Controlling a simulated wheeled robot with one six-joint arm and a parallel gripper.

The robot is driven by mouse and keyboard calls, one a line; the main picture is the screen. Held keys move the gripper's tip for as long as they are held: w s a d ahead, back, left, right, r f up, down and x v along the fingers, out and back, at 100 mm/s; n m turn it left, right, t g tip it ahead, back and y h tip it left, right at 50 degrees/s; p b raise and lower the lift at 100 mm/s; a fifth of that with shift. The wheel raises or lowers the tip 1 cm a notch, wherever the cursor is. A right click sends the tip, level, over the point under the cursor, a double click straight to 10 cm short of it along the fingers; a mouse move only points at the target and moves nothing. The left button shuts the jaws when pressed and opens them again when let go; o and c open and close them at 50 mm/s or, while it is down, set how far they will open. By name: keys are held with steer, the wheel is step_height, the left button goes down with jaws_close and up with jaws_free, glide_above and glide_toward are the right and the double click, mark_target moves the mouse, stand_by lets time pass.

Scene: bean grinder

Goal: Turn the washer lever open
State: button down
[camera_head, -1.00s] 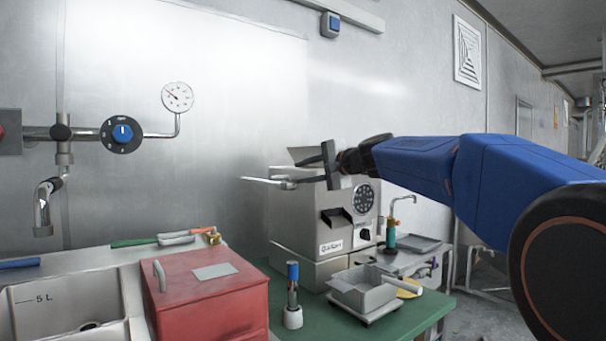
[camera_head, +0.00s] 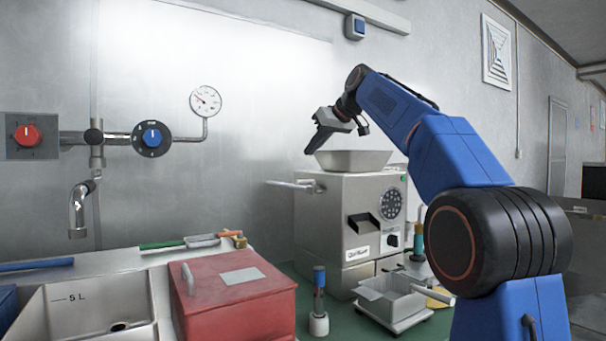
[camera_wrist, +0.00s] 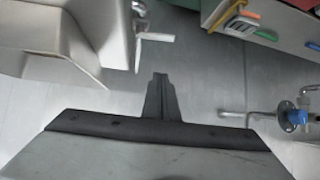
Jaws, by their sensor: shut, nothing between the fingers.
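No part is labelled as the washer lever. A pale metal lever (camera_head: 292,185) sticks out left from the side of the grinder (camera_head: 348,215); it also shows in the wrist view (camera_wrist: 154,38). A blue knob (camera_head: 152,137) on a black dial sits on the wall pipe and also shows at the right of the wrist view (camera_wrist: 297,117). My gripper (camera_head: 316,146) is shut and empty, pointing down-left above the grinder's hopper (camera_head: 353,160), apart from the lever and the knob. Its closed fingers show in the wrist view (camera_wrist: 160,82).
A red knob (camera_head: 27,135) and a gauge (camera_head: 206,101) are on the wall pipework. A spout (camera_head: 79,210) hangs over the sink (camera_head: 70,318). A red box (camera_head: 235,300) stands beside the sink. A metal tray (camera_head: 390,297) stands before the grinder. The air left of my gripper is clear.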

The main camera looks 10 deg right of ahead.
glide_above(304, 182)
steer(key=w+a, duration=0.2)
steer(key=w, duration=0.1)
step_height(304, 182, down, 6)
steer(key=shift+s+d+f, duration=0.45)
steer(key=shift+s+f, duration=0.1)
steer(key=shift+s, duration=0.2)
steer(key=shift+s+d+f, duration=0.4)
steer(key=shift+s+f, duration=0.1)
steer(key=shift+s, duration=0.2)
steer(key=shift+s+d, duration=0.4)
steer(key=shift+s, duration=0.05)
steer(key=shift+s+d, duration=0.35)
steer(key=shift+d, duration=0.35)
steer(key=shift+s+d, duration=0.3)
steer(key=shift+d, duration=0.5)
steer(key=shift+w, duration=0.15)
